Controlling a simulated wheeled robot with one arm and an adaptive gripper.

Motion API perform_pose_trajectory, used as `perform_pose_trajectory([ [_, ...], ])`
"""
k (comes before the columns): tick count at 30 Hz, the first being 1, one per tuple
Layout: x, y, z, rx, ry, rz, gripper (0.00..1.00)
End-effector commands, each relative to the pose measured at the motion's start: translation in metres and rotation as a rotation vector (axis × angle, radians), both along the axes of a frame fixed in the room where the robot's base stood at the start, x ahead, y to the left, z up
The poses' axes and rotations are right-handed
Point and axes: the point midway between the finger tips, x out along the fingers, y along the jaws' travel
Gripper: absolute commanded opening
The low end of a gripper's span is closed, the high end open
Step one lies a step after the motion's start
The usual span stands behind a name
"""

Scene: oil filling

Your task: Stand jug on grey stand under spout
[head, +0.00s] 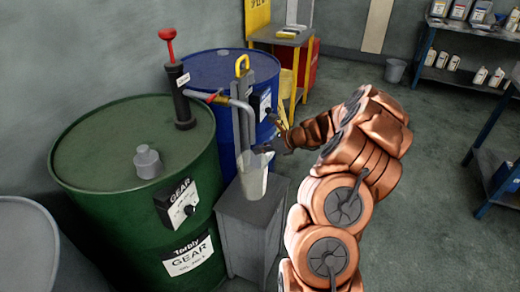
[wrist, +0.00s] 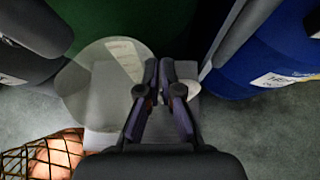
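The jug (head: 252,178) is pale and translucent. It is upright at the top of the grey stand (head: 240,225), below the spout (head: 240,104). I cannot tell whether its base touches the stand. My gripper (head: 262,150) reaches in from the right at the jug's upper right side. In the wrist view the jug (wrist: 90,90) is a pale see-through round shape left of the fingers. The fingertips (wrist: 159,65) are close together at its edge, seemingly on its handle, which they mostly hide.
A green drum (head: 120,200) with a red-handled pump (head: 178,90) stands left of the stand. A blue drum (head: 215,70) is behind it. A yellow trolley (head: 290,38) is further back. Open floor lies to the right, before shelves (head: 465,75).

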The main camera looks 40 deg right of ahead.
Motion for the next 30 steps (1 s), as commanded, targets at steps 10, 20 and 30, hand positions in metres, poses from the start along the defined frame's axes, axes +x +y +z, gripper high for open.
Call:
perform_pose_trajectory([
  [10,0.0,0.0,-0.001,0.0,0.0,0.0,0.23],
  [20,0.0,0.0,-0.001,-0.001,0.0,0.001,0.31],
  [30,-0.021,-0.016,0.019,-0.004,-0.002,-0.003,0.31],
])
